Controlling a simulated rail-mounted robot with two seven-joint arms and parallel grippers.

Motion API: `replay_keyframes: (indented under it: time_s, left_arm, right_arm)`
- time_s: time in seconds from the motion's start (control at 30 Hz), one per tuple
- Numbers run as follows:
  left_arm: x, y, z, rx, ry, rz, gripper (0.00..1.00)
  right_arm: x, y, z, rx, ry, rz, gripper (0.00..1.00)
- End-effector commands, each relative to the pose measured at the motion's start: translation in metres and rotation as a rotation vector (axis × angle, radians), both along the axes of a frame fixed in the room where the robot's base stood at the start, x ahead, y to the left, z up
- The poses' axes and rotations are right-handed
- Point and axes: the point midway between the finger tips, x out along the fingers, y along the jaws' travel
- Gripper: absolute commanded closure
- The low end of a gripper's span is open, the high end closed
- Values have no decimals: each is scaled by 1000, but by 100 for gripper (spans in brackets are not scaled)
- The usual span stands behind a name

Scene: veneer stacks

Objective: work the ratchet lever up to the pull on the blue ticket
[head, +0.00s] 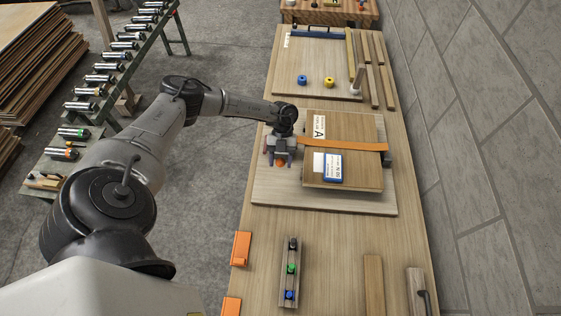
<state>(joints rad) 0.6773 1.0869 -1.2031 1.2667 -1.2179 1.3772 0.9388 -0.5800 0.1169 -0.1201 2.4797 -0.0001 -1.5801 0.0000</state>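A veneer stack (356,130) lies on a pale board (272,196) on the bench. An orange strap (345,146) runs across the stack to a dark fitting at its right edge. The blue-edged ticket (328,168) lies on the stack just below the strap; its print is too small to read. My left gripper (279,157) points down at the strap's left end, beside the stack. An orange knob (280,163), seemingly on the ratchet lever, shows at its fingertips. The ratchet body is mostly hidden by the gripper, and I cannot tell whether the fingers grip. My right gripper is out of view.
A white label marked A (319,127) lies on the stack. A narrow tray (289,270) with black, green and blue pieces and orange blocks (241,248) are nearer. A second board (305,55) with blue and yellow rolls lies beyond. A block wall (480,120) borders the right.

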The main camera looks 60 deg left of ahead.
Motion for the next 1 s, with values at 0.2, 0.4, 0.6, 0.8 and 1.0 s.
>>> replay_keyframes:
  time_s: [0.2, 0.4, 0.6, 0.8, 1.0]
  left_arm:
    - [0, -1, 0, -1, 2, -1, 36]
    - [1, 1, 3, -2, 1, 0, 36]
    - [7, 10, 18, -1, 0, 1, 36]
    - [13, 20, 32, -1, 1, 0, 36]
    - [20, 29, 46, -1, 0, -1, 36]
  right_arm:
    - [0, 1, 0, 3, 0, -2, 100]
    - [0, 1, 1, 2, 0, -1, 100]
    - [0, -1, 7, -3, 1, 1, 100]
    - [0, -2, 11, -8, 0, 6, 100]
    - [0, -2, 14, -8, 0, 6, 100]
